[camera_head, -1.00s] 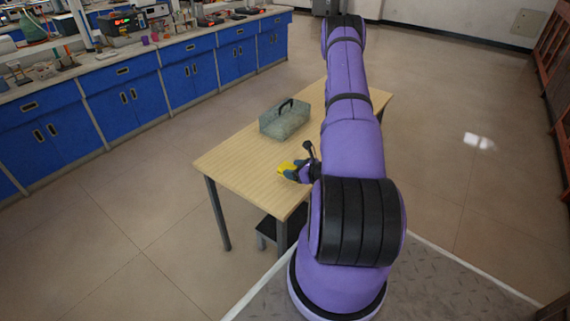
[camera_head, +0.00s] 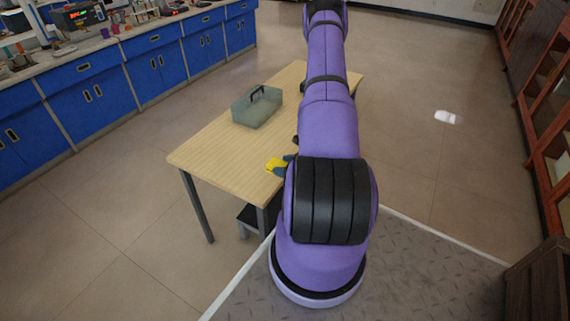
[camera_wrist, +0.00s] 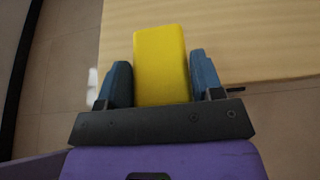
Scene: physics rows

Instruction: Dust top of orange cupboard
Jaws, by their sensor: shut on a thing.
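A yellow block (camera_wrist: 162,62), like a sponge, is held between the two blue fingers of my gripper (camera_wrist: 160,76) in the wrist view. In the head view the block (camera_head: 276,164) shows over the near right part of the wooden table, and my gripper (camera_head: 284,165) is partly hidden behind my purple arm. I cannot tell whether the block touches the tabletop. Orange-framed cupboards with glass fronts (camera_head: 550,105) stand along the right wall, apart from my gripper. Their tops are cut off by the picture edge.
The wooden table (camera_head: 210,158) stands left of my arm, with a grey-green carrier with a dark handle (camera_head: 257,107) on it. A dark stool (camera_head: 245,215) is under it. Blue lab benches (camera_head: 90,90) line the left. Open floor (camera_head: 430,160) lies to the right.

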